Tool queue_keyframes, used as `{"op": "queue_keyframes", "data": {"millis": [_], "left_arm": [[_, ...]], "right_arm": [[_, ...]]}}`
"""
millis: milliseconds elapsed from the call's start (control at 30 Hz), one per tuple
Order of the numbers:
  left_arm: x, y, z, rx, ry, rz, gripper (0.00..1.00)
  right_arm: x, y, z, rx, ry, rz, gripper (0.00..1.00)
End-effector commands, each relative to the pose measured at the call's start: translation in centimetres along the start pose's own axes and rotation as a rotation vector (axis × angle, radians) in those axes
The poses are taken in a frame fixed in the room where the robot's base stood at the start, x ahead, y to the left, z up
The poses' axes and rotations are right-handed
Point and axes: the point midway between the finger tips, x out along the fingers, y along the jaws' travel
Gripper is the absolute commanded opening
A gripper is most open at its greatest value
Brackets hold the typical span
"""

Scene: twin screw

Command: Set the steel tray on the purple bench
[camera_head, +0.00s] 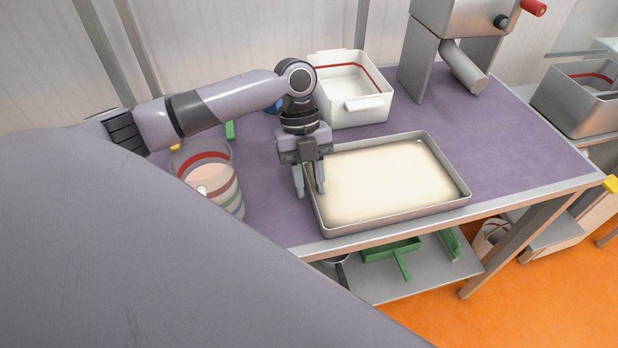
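The steel tray (455,173) is a shallow rectangular metal pan filled with a pale cream, dough-like layer (385,182). It rests flat on the purple bench (510,143), close to the front edge. My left gripper (309,192) points down at the tray's left wall. Its fingers are apart, one on the outer side of the wall and one on the inner side, with a gap visible between them. Whether either finger touches the wall cannot be told. My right gripper is not in view.
A white bin (352,112) stands behind the tray, and a steel machine with a red handle (534,7) behind right. A clear striped tub (222,182) is at the left. Green tools (391,250) lie on the lower shelf. Bench right of the tray is clear.

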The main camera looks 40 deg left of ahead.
Motion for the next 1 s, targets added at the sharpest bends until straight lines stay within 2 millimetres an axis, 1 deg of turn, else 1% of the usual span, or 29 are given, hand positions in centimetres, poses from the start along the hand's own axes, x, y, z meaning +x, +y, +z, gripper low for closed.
{"op": "queue_keyframes", "data": {"millis": [233, 367, 467, 700, 800, 900, 1000], "left_arm": [[-0.2, 0.0, -0.1, 0.001, -0.001, -0.001, 0.29], [-1.4, -0.1, -0.1, 0.000, -0.002, -0.003, 0.29], [-3.2, -0.1, 0.0, 0.000, -0.004, -0.005, 0.29], [-8.5, -0.1, -0.1, 0.000, -0.002, -0.006, 0.29], [-10.2, -0.1, -0.1, 0.000, -0.001, -0.003, 0.29], [-11.4, -0.1, -0.1, 0.000, 0.000, -0.003, 0.29], [-12.1, -0.1, -0.1, 0.001, 0.001, -0.002, 0.29]], "right_arm": [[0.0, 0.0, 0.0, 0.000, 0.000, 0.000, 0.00], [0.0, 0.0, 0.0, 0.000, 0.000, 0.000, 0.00], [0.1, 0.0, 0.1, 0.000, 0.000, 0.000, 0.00], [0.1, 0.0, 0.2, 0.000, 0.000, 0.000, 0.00], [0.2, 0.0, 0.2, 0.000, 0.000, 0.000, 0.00], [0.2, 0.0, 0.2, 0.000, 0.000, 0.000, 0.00], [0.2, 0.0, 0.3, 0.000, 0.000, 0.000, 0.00]]}}
